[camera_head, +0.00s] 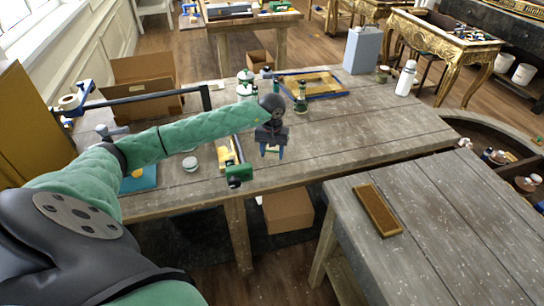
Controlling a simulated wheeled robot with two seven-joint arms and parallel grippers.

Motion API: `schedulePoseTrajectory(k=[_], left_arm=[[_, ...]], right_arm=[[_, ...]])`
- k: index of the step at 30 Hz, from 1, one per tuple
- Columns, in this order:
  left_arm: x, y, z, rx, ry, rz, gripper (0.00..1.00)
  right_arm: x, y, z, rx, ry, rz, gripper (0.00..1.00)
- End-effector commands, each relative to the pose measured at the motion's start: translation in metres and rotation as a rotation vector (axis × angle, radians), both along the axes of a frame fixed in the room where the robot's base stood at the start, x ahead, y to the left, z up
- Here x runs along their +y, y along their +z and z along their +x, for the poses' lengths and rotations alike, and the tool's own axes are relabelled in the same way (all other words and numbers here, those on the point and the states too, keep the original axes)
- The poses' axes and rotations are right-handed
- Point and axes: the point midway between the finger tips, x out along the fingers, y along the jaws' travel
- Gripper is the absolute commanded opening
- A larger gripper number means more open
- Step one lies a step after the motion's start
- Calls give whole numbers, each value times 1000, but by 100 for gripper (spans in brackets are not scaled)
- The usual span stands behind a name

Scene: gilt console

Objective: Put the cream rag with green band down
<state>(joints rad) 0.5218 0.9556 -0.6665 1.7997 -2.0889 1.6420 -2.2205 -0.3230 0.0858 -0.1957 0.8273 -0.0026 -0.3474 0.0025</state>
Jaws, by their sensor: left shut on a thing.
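My left arm comes in from the left, and its gripper (273,152) hangs over the wooden workbench (340,130), pointing down near the bench's middle. Its two blue fingertips are shut on a small pale cloth, the cream rag (272,149). Only a little of the rag shows between the fingers, and its green band is hard to make out. I cannot tell whether the rag touches the bench top. My right gripper is not in view.
A green vise (238,175) sits on the front edge, left of the gripper. Bottles (301,97) and a blue-edged tray (312,85) stand behind. A white bottle (406,78) stands at right. A second table (440,230) holds a brown tray (377,210). The bench right of the gripper is clear.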

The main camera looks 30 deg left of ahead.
Motion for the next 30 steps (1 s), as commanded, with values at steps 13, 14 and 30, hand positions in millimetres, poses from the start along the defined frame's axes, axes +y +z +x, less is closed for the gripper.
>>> schedulePoseTrajectory(k=[13, 14, 30], left_arm=[[0, -24, 0, -1, -1, 1, 7], [0, -25, 0, -1, -1, 1, 7], [0, -26, 0, -1, -1, 1, 73]], right_arm=[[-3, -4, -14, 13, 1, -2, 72], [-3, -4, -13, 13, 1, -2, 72], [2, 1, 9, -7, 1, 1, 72]])
